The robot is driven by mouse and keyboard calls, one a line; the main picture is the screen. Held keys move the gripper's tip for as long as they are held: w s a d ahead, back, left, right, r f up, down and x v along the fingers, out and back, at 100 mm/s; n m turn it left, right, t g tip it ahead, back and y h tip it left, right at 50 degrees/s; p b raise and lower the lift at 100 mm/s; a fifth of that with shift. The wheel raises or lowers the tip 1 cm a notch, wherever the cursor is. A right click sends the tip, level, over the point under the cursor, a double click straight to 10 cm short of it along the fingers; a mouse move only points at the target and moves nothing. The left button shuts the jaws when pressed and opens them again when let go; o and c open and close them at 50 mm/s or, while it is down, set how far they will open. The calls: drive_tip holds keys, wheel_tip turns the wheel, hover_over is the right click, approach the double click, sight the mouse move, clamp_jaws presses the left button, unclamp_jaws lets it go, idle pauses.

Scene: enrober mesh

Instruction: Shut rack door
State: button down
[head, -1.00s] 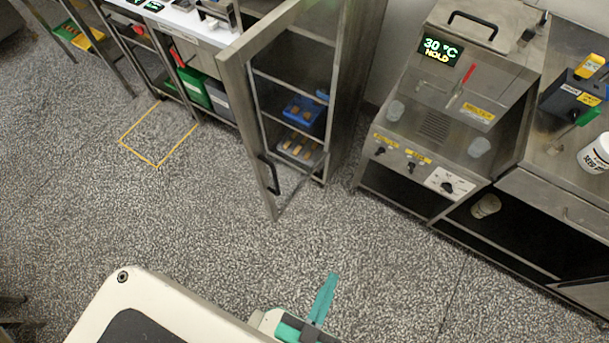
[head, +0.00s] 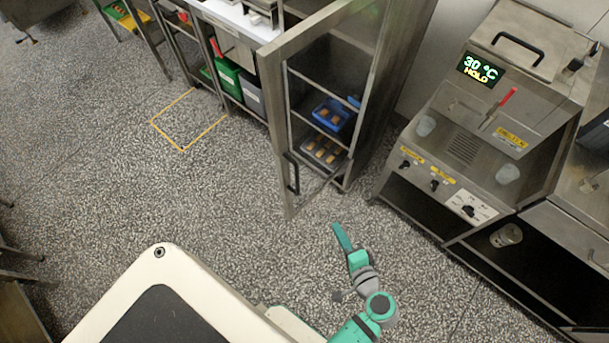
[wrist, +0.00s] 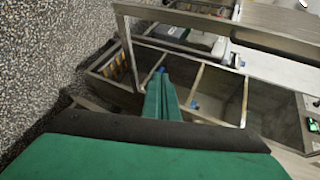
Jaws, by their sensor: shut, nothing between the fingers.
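The rack door (head: 279,120) is a clear panel in a steel frame. It stands open in the head view, swung out from the tall steel rack (head: 387,95). Its black handle (head: 292,174) is on the door's free edge. My gripper (head: 337,230) is shut and empty, low over the floor, to the right of the door's lower corner and apart from it. In the wrist view my closed green fingers (wrist: 163,85) point toward the rack's shelves; the handle cannot be made out there.
Inside the rack are a blue bin (head: 331,114) and a tray of bars (head: 323,152). The machine with the 30 °C display (head: 480,70) stands right of the rack. Left are a counter and a yellow floor outline (head: 183,149). The floor before the door is clear.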

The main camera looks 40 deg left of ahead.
wheel_tip(320, 180, up, 12)
drive_tip(key=w+a+r+n+g+y, duration=0.1)
drive_tip(key=w+a+n+g+y, duration=0.1)
drive_tip(key=n+g+y, duration=0.4)
drive_tip(key=w+a+m+t, duration=0.1)
drive_tip(key=a, duration=1.2)
drive_tip(key=shift+w+a+f+y, duration=0.25)
drive_tip(key=shift+w+a+y, duration=0.05)
drive_tip(key=shift+w+y, duration=0.1)
drive_tip(key=shift+a, duration=0.1)
